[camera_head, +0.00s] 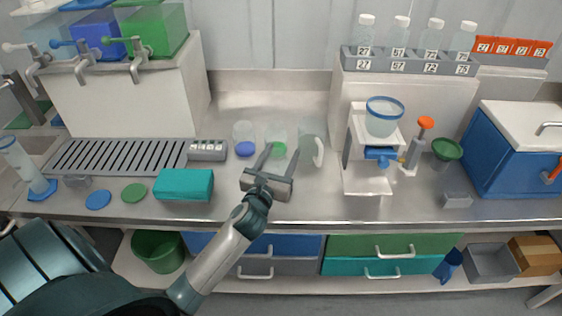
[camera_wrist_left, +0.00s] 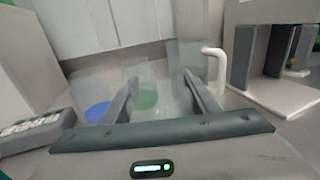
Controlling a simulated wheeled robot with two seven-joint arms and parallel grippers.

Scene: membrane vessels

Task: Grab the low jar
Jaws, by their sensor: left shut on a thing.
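Three clear vessels stand in a row on the grey counter. One jar has a blue base (camera_head: 245,148), one jar has a green base (camera_head: 278,149), and a clear jug with a white handle (camera_head: 318,151) stands at the right. My left gripper (camera_head: 283,149) reaches in from the front, its fingers apart with the green-based jar between them, shut on its sides. In the left wrist view the green base (camera_wrist_left: 147,98) lies between the fingers, the blue base (camera_wrist_left: 97,112) to the left, the white handle (camera_wrist_left: 219,68) to the right. The clear walls are faint, so heights are hard to compare.
A teal box (camera_head: 184,184) and a small labelled grey block (camera_head: 207,150) lie to the left. A white stand with a blue-rimmed vessel (camera_head: 384,119) is to the right. A bottle rack (camera_head: 410,62) sits on the ledge behind.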

